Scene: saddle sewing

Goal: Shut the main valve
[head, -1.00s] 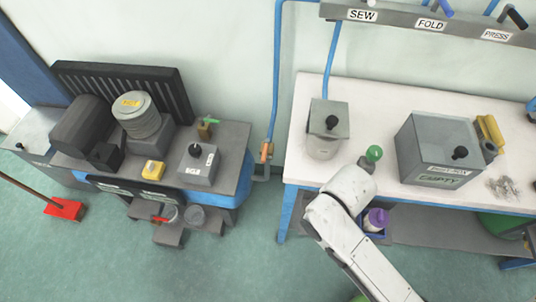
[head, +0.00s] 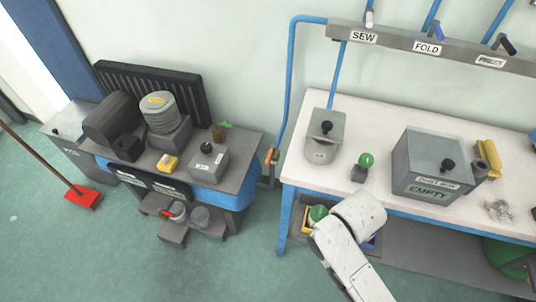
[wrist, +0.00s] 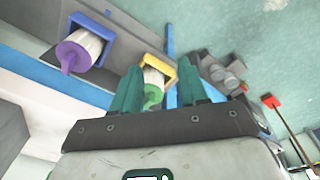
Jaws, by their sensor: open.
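An orange-handled valve (head: 271,156) sits low on the blue pipe (head: 291,85), in the gap between the machine bench and the white table. It looks like the main valve, but no label on it is readable. Its handle looks roughly in line with the pipe, though it is small. My gripper (wrist: 163,72) is open in the wrist view, with two teal fingers apart. Between them, beyond the fingertips, shows a yellow holder (wrist: 157,75) with a green-tipped bottle. I cannot see the orange handle clearly in the wrist view. In the head view my white arm hides the gripper.
A grey rail (head: 430,44) carries levers labelled SEW, FOLD and PRESS. The white table (head: 385,130) holds a grey dust box (head: 432,168). A red-headed broom (head: 82,196) leans at left. Floor in front is clear.

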